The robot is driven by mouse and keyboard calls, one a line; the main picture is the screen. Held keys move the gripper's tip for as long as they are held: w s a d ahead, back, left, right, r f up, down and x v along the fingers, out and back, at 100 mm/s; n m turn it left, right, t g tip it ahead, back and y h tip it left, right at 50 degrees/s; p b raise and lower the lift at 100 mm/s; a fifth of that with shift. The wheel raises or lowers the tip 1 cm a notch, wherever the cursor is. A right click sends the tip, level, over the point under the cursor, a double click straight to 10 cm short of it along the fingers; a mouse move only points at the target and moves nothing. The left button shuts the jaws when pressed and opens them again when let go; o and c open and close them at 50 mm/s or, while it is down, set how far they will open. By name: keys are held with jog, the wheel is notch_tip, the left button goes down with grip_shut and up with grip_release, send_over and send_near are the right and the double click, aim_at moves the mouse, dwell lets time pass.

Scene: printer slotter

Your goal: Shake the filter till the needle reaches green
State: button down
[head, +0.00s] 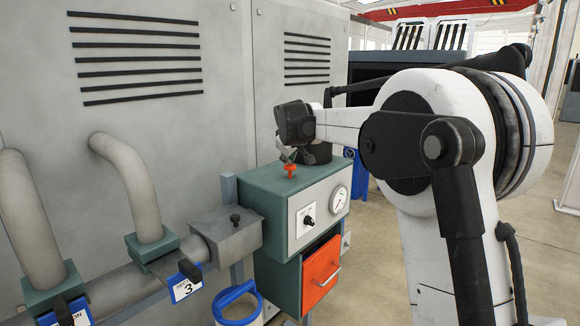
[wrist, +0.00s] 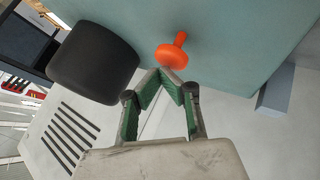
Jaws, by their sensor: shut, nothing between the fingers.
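The filter unit is a teal box (head: 262,200) with a white front panel. A round gauge (head: 336,200) sits on its front; it is too small to read its needle or any green zone. An orange-red T-shaped handle (head: 289,170) stands on the box's top, and it also shows in the wrist view (wrist: 174,54). My gripper (wrist: 168,73) is shut and empty, its green-padded fingertips meeting just short of the handle. In the head view my gripper (head: 287,157) is just above the handle, partly hidden by my wrist. I cannot tell whether the tips touch it.
A black cylinder (wrist: 95,63) stands on the box top beside the handle. A black knob (head: 308,221) and an orange-red drawer (head: 320,273) are on the box's front. Pipes (head: 130,180) and a grey cabinet (head: 160,60) stand left and behind. Open floor (head: 375,250) lies to the right.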

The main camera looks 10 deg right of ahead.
jog(key=shift+f+b, duration=0.85)
jog(key=shift+f, duration=0.55)
dwell(1.3)
jog(key=shift+r, duration=0.1)
jog(key=shift+r+p, duration=1)
jog(key=shift+r, duration=0.8)
jog(key=shift+r, duration=0.1)
jog(key=shift+r+p, duration=1.35)
jog(key=shift+r, duration=1.1)
